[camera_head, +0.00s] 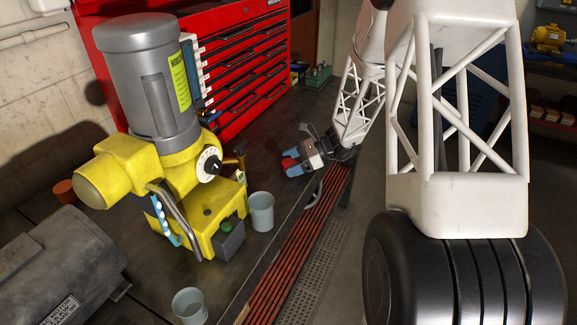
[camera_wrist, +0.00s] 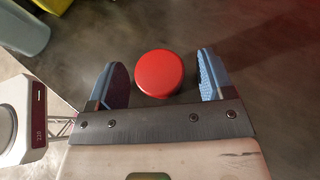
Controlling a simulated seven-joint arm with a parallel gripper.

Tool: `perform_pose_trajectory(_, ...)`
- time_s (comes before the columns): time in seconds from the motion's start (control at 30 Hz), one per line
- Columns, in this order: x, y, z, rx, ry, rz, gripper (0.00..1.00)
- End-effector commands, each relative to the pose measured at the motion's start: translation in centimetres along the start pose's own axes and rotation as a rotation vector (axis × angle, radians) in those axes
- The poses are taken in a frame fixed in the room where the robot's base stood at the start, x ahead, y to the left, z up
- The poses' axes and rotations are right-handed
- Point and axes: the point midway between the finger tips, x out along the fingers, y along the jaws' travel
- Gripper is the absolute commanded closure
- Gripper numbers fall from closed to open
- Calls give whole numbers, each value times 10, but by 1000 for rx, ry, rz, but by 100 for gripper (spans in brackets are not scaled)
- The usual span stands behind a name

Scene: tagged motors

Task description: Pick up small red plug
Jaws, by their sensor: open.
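The small red plug (camera_wrist: 159,73) is a round, flat-topped red piece on the dark bench top. In the wrist view it lies between the two blue finger pads of my gripper (camera_wrist: 158,80), with a gap on both sides. My gripper is open and no pad touches the plug in this view. In the head view my gripper (camera_head: 292,161) is low over the bench at centre, and a bit of the red plug (camera_head: 290,153) shows beside a blue pad. The height of the pads over the bench is hard to tell.
A yellow and grey motor (camera_head: 155,95) stands to the left. A light bucket (camera_head: 261,212) is near my gripper; another bucket (camera_head: 189,306) is at the front. A red tool chest (camera_head: 245,75) stands behind. A red-slatted channel (camera_head: 300,255) runs along the bench's right side.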

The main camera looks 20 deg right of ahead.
Motion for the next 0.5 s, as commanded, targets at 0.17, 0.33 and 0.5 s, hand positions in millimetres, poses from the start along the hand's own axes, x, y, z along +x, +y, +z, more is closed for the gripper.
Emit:
perform_pose_trajectory(0.17, 0, 0, 0, 0, 0, 0, 25)
perform_pose_trajectory(0.33, 0, 0, 0, 0, 0, 0, 47)
perform_pose_trajectory(0.5, 0, 0, 0, 0, 0, 0, 73)
